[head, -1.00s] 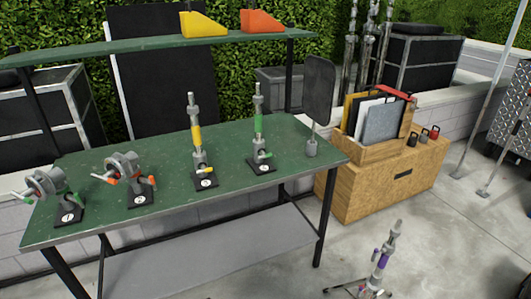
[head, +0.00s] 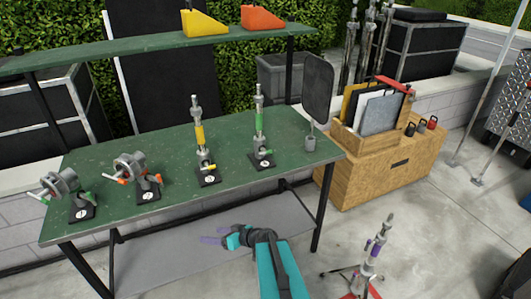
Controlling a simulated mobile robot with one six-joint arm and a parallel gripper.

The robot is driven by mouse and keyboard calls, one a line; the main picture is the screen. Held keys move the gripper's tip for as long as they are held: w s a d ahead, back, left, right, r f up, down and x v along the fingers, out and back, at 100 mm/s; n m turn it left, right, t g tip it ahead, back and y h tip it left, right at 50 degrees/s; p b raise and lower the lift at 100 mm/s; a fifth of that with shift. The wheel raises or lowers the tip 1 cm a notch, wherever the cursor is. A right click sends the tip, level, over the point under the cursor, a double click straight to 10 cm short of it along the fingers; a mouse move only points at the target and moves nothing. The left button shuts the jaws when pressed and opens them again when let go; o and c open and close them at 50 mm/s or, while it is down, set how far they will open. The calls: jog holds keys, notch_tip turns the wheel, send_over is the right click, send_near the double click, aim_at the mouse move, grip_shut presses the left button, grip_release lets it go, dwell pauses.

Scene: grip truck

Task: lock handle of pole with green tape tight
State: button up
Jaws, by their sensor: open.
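The pole with green tape (head: 259,121) stands upright on a small black base (head: 262,161) near the right end of the green table. A small green handle (head: 266,152) sticks out low on the pole; how tight it is cannot be told. My gripper (head: 212,236) is in the head view below the table's front edge, on a teal arm, its purple-tipped fingers pointing left. It is open, appears empty, and is apart from the pole. A pole with yellow tape (head: 199,134) stands left of the green-taped pole.
Two grey clamps with green (head: 62,183) and orange (head: 130,167) handles sit at the table's left. A black panel on a stand (head: 317,90) is right of the pole. A purple-taped stand (head: 376,248) is on the floor. The table (head: 110,155) has clear room in front.

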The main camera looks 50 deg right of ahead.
jog(key=s+d+r+m+t+h+p, duration=0.1)
jog(key=s+d+r+h, duration=0.1)
jog(key=d+r, duration=0.4)
jog(key=s+d+r+m+t+h+p, duration=0.1)
jog(key=d+r+h, duration=0.4)
jog(key=d, duration=0.8)
jog(key=s+d+r+m+t+h+p, duration=0.1)
jog(key=s+d+r+h, duration=0.3)
jog(key=d+r, duration=0.5)
jog(key=shift+s+d+t+p, duration=0.35)
jog(key=shift+t+p, duration=0.25)
jog(key=shift+p, duration=0.25)
jog(key=shift+w+b, duration=0.1)
jog(key=shift+b, duration=0.3)
jog(key=b, duration=0.9)
send_near(266, 153)
jog(key=w, duration=0.2)
jog(key=shift+w+d+f+b, duration=0.15)
jog(key=shift+w+d+b, duration=0.2)
jog(key=shift+d, duration=0.1)
jog(key=w+b, duration=0.1)
jog(key=b, duration=0.4)
jog(key=shift+w+d+f, duration=0.1)
jog(key=shift+w+d, duration=0.05)
jog(key=shift+d, duration=0.1)
jog(key=w+b, duration=0.1)
jog(key=b, duration=0.5)
jog(key=shift+d, duration=0.2)
